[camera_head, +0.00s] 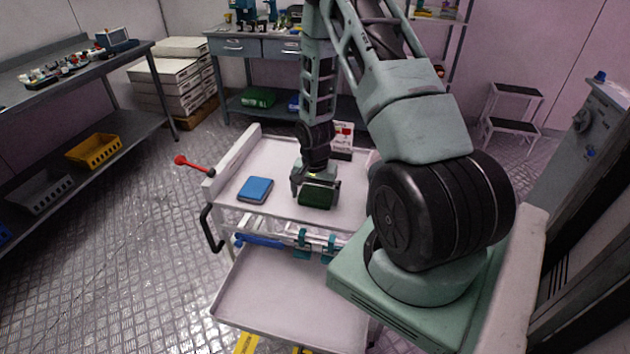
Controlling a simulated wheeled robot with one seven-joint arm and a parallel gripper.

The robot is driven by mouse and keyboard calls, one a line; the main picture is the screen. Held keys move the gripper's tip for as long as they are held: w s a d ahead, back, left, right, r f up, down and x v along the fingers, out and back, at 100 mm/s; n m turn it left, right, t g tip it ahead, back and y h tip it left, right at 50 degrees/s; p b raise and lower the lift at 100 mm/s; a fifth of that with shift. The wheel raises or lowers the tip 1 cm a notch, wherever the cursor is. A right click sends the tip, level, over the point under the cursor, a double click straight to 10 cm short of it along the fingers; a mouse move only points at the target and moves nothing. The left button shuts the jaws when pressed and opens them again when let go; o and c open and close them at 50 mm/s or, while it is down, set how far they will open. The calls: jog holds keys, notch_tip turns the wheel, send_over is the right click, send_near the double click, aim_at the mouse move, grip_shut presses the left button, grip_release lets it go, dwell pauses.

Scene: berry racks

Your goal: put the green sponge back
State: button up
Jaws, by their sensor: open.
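The green sponge (317,196) is a dark green block on the white top tray of a cart (277,158), right of a blue pad. My gripper (314,194) is lowered over it from above, with its fingers open at either side of the sponge. I cannot tell whether the fingers touch it. The sponge seems to rest on the tray, and its far side is hidden by the gripper.
A blue sponge-like pad (255,189) lies left of the gripper. A red and white sign box (342,140) stands behind it. The cart has a black handle (211,229) and a lower tray (290,300). A workbench (232,47) stands at the back.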

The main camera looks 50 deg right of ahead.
aim_at(315, 196)
notch_tip(315, 196, up, 12)
jog(key=b, duration=0.2)
jog(key=w+a+r+n, duration=0.1)
jog(key=a+r+n, duration=0.3)
jog(key=a, duration=0.7)
jog(key=a+r+n, duration=0.3)
jog(key=a+n, duration=0.1)
jog(key=a, duration=0.6)
jog(key=s+a+r+n, duration=0.3)
jog(key=s+a+n, duration=0.3)
jog(key=s+a, duration=0.3)
jog(key=s+a+r+n, duration=0.3)
jog(key=s+a+n, duration=0.4)
jog(key=s+a, duration=0.1)
jog(key=shift+s+a+r+y, duration=0.3)
jog(key=shift+s+a, duration=0.1)
jog(key=shift+a, duration=0.45)
jog(key=shift+s+d, duration=0.1)
